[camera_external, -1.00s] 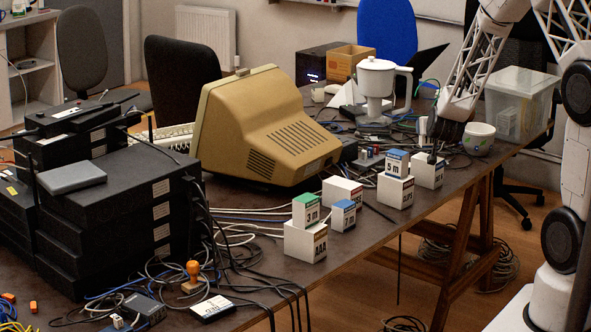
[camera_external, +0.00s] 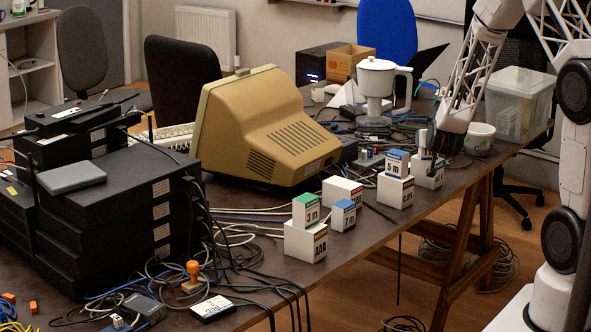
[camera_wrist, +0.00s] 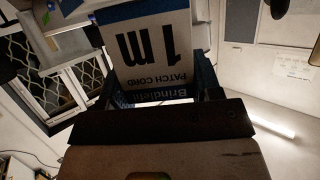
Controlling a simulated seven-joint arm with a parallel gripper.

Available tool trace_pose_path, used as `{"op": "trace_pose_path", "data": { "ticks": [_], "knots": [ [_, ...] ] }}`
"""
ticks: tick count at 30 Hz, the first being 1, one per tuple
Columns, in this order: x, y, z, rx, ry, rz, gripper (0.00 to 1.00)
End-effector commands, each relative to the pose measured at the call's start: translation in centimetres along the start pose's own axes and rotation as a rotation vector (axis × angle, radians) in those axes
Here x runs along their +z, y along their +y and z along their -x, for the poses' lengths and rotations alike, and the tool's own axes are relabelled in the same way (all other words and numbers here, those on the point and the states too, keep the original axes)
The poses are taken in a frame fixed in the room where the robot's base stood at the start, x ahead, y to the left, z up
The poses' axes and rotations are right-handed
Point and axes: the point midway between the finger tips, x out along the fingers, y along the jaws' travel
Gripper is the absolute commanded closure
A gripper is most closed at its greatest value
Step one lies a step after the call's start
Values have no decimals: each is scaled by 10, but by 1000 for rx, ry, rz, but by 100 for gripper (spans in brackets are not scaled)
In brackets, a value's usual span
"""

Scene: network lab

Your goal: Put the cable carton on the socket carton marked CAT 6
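The cable carton (camera_wrist: 160,48), white with a blue edge and "1 m PATCH CORD" upside down, fills the gap between my gripper's fingers in the wrist view. My gripper (camera_external: 432,150) is shut on it. In the camera_external view only a narrow pale piece shows at the fingers, just above the rear right white socket carton (camera_external: 427,176). I cannot tell whether they touch. Other white socket cartons stand nearby: one under a blue "5 m" carton (camera_external: 395,191), one alone (camera_external: 341,190), one under a green "3 m" carton (camera_external: 305,242). The CAT 6 mark is not readable on any.
A small blue-and-white carton (camera_external: 342,215) stands on the table among the socket cartons. A white bowl (camera_external: 479,138) and clear bin (camera_external: 520,103) are right of my gripper. A white jug machine (camera_external: 376,85) and loose cables lie behind. The beige monitor (camera_external: 265,125) is left.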

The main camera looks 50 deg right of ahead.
Motion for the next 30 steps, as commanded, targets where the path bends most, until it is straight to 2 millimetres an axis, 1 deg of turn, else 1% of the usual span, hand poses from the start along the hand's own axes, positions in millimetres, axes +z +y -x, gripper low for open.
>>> {"op": "trace_pose_path", "data": {
  "ticks": [1, 3, 5, 19, 23, 30],
  "knots": [
    [0, 0, 0, 0, 0, 0, 36],
    [0, 0, 0, 0, 0, 0, 25],
    [0, 0, 0, 0, 0, 0, 16],
    [-3, 0, 3, 0, 0, 0, 16],
    [-3, 0, 9, 0, 0, -1, 16],
    [-4, 0, 30, 0, 1, -1, 16]
  ]
}}
